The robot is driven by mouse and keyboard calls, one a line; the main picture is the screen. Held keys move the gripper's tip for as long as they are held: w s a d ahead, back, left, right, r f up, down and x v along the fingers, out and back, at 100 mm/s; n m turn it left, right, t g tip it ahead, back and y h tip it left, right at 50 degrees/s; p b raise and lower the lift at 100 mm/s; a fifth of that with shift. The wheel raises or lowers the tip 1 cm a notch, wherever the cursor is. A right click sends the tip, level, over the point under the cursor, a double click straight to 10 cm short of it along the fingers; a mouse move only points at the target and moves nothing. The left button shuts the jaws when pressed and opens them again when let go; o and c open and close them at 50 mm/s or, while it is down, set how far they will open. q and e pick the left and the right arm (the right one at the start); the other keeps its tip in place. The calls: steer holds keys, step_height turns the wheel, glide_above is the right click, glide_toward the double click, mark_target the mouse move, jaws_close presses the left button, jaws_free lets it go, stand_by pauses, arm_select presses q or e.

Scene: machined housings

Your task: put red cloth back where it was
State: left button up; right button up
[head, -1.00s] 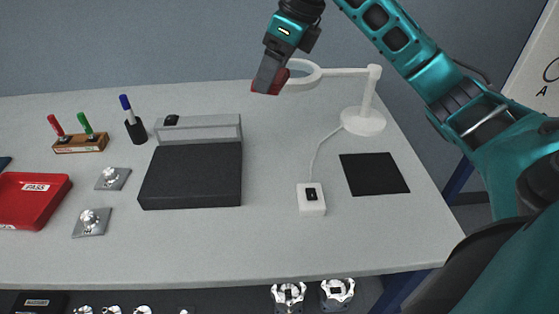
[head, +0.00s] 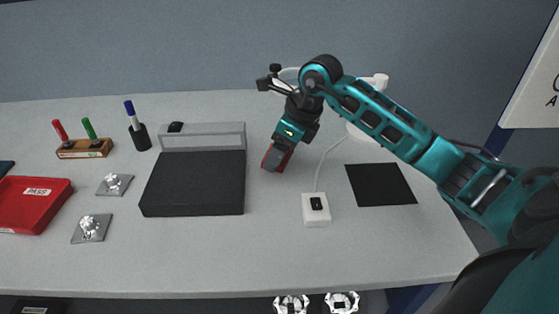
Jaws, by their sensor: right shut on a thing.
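The red cloth (head: 268,158) shows as a small red patch at the fingertips of my right gripper (head: 275,161). The gripper is shut on it, pointing down over the table, to the right of the black box and left of the white switch box. Most of the cloth is hidden by the fingers. I cannot tell whether the cloth touches the table. My left gripper is not in view.
A black box with a grey clear-fronted part (head: 195,183) is left of the gripper. A white switch box (head: 316,209) and a black mat (head: 381,184) are to the right. A lamp stands partly behind my arm. A red PASS tray (head: 45,213), marker block (head: 84,149) and metal parts are left.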

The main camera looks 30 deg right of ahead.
steer(key=shift+f, duration=1.6)
steer(key=shift+f, duration=0.1)
steer(key=shift+f+b, duration=0.15)
steer(key=shift+b, duration=0.15)
steer(key=o, duration=1)
steer(key=shift+r, duration=0.35)
steer(key=p+v, duration=0.1)
steer(key=v, duration=1.1)
steer(key=shift+w, duration=0.1)
